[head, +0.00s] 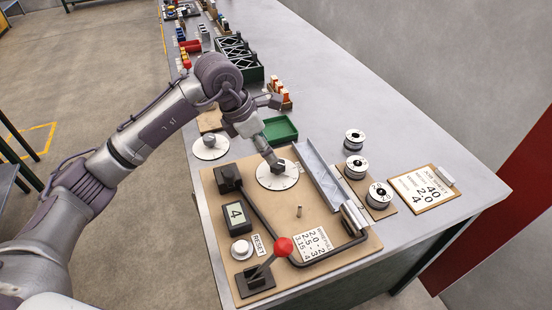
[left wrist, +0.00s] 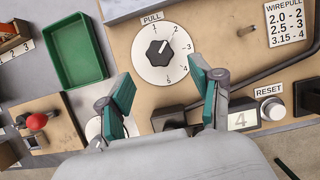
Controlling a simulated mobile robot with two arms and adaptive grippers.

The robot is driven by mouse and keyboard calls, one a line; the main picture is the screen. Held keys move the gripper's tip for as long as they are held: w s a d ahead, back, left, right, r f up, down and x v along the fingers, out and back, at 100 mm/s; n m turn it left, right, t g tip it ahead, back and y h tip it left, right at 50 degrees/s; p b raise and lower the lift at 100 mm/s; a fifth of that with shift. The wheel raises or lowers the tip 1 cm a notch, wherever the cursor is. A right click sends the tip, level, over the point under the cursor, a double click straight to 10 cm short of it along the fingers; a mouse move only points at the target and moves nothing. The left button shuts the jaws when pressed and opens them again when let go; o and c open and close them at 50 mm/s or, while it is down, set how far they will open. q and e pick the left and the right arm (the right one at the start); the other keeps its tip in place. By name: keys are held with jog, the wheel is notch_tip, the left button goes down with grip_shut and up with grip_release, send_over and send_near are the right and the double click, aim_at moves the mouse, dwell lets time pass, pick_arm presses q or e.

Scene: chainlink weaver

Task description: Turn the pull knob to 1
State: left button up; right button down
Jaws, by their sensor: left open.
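The pull knob (left wrist: 158,53) is a dark knob on a round white dial marked PULL with numbers around its rim. In the head view the white dial (head: 270,182) lies on the brown board, partly covered by my arm's end. My left gripper (head: 270,130) is above the board near the dial. In the left wrist view its teal fingers (left wrist: 161,73) are spread open, with the knob in the gap between them and nothing held. My right gripper is not in view.
A display reading 4 (head: 235,216), a white reset button (head: 241,248) and a red-ball lever (head: 283,246) share the board. A second dial (head: 210,148) and a green tray (head: 281,130) are close by. Spools (head: 379,196) stand right of a metal channel (head: 322,180).

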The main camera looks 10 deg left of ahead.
aim_at(276, 164)
pick_arm(q)
jog(key=x, duration=0.6)
jog(key=shift+p, duration=0.35)
jog(key=shift+w+d+f, duration=0.2)
jog(key=shift+f, duration=0.3)
jog(key=c, duration=1.1)
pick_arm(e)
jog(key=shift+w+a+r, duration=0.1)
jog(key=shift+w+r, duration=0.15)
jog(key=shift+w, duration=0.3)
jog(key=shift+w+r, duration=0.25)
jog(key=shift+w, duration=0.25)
